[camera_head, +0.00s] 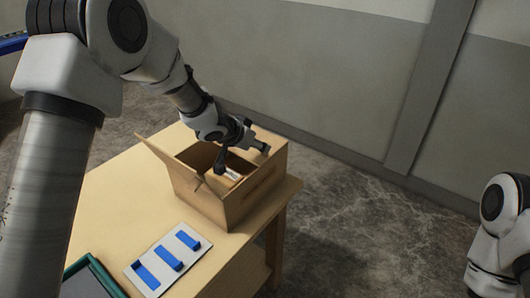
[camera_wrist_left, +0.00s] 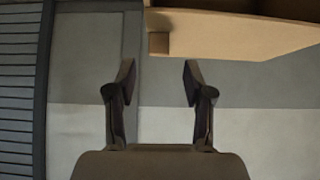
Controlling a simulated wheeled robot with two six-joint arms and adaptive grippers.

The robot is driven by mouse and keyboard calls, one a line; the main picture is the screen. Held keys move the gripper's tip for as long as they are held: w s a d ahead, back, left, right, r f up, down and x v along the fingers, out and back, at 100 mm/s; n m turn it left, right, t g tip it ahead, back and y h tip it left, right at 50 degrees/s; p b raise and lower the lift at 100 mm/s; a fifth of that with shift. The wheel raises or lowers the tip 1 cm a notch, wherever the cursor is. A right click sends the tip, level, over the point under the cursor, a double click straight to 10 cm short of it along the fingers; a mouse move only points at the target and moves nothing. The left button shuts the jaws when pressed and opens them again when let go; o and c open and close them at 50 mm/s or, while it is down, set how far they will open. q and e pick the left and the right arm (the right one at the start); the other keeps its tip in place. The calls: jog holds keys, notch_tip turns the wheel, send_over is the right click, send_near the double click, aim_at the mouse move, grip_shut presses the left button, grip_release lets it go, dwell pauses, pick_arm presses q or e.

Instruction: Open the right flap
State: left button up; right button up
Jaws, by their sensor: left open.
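A brown box (camera_head: 240,203) stands on the wooden table. Its left flap (camera_head: 163,160) is raised and leans outward to the left. The box's top is at least partly open, and a light brown piece (camera_head: 229,174) shows at the opening; I cannot tell whether it is a flap or contents. My left gripper (camera_head: 243,158) is over the right part of the box top, its fingers spread and empty, hiding much of the right flap. In the left wrist view the open fingers (camera_wrist_left: 157,72) are below a tan board-like part (camera_wrist_left: 235,32), apart from it in the picture. My right gripper is out of view.
A white panel with blue pieces (camera_head: 166,259) lies on the table in front of the box. A dark tray with a green rim (camera_head: 92,262) is at the lower left. The table (camera_head: 118,192) ends just right of the box, with open floor beyond.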

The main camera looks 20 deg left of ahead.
pick_arm(q)
jog(key=x, duration=0.5)
jog(key=shift+w+d+f, duration=0.1)
jog(key=shift+w+f, duration=0.15)
jog(key=shift+w, duration=0.05)
jog(key=shift+s+r, duration=0.1)
jog(key=shift+s, duration=0.15)
grip_shut()
